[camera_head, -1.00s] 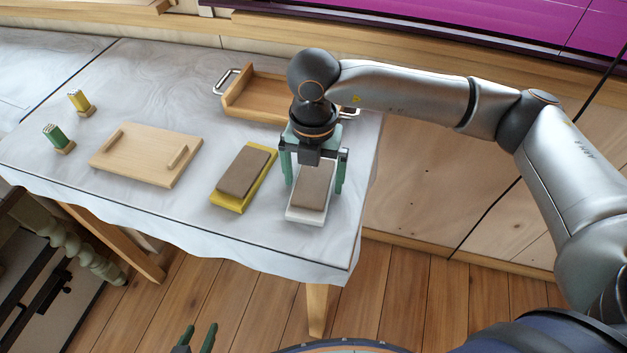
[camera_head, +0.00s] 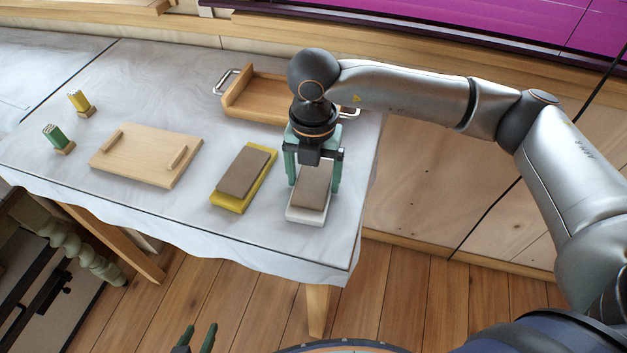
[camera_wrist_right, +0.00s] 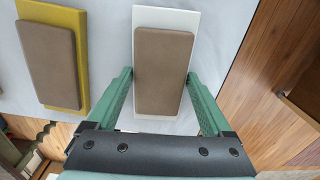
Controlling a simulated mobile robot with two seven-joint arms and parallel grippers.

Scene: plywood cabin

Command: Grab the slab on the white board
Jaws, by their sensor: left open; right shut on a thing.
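A brown slab (camera_head: 312,190) lies on the white board (camera_head: 306,216) near the right end of the table. My right gripper (camera_head: 314,184) is over it, pointing down, with its green fingers closed in on the slab's two long sides. In the right wrist view, the slab (camera_wrist_right: 162,72) sits between the fingers of that gripper (camera_wrist_right: 162,92), and the white board (camera_wrist_right: 165,18) shows beyond its far end. The slab still appears to rest on the board. My left gripper (camera_head: 197,338) shows only as two fingertips at the bottom edge, apart and empty.
A yellow board (camera_head: 228,203) with another brown slab (camera_head: 243,171) lies just left. A wooden tray (camera_head: 262,97) with metal handles is behind. A wooden board with two bars (camera_head: 146,155), a green holder (camera_head: 58,139) and a yellow holder (camera_head: 80,102) stand further left.

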